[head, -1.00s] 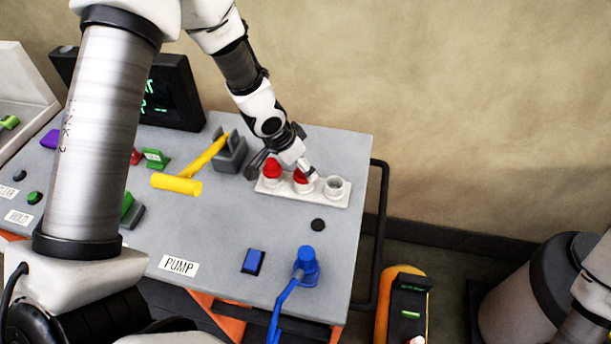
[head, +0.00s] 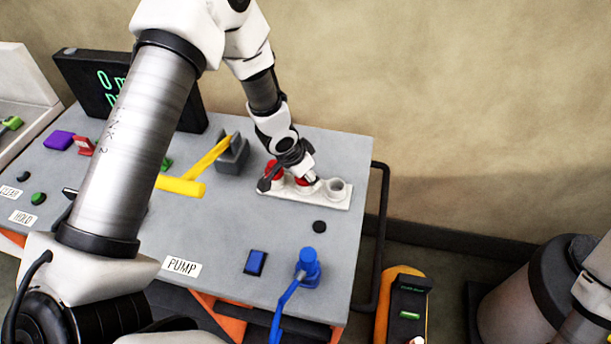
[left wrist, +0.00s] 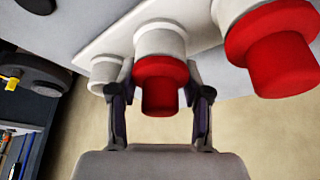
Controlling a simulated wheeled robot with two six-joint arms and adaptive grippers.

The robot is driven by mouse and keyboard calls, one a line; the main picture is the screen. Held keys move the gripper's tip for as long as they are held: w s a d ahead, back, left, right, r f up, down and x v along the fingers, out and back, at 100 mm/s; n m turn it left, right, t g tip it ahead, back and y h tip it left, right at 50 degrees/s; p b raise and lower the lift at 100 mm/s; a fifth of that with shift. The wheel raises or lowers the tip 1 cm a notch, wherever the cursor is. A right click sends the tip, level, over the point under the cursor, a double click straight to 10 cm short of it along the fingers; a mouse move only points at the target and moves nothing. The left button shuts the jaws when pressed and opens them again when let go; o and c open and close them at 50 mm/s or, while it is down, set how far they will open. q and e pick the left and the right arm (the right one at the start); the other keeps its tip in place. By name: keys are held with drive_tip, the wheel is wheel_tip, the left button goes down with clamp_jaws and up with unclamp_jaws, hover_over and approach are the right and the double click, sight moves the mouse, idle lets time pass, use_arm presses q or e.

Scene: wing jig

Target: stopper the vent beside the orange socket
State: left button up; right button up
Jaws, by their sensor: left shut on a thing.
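My left gripper (head: 308,181) is at the white rack (head: 325,203) at the back right of the table. It is shut on the middle red stopper (left wrist: 162,85), with one finger on each side of it in the left wrist view. This stopper still sits in the rack's middle cup (left wrist: 160,40). Another red stopper (head: 273,168) is in the cup to its left, partly behind the gripper. The right-hand cup (head: 336,186) is open and empty. I cannot make out an orange socket or a vent beside it. My right gripper is out of view.
A yellow-handled lever (head: 185,187) stands left of the rack. A blue valve (head: 308,267), a blue button (head: 255,262) and a black disc (head: 319,227) are on the front right. A black display (head: 110,85) is at the back left. A dark rail (head: 383,230) runs along the right edge.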

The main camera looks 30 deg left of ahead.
use_arm(q)
wheel_tip(320, 180, up, 11)
drive_tip(key=p, duration=0.6)
drive_tip(key=shift+f, duration=0.15)
drive_tip(key=shift+r+p, duration=0.75)
drive_tip(key=shift+p, duration=0.3)
drive_tip(key=shift+r+p, duration=0.5)
drive_tip(key=shift+p, duration=0.05)
drive_tip(key=shift+f, duration=0.1)
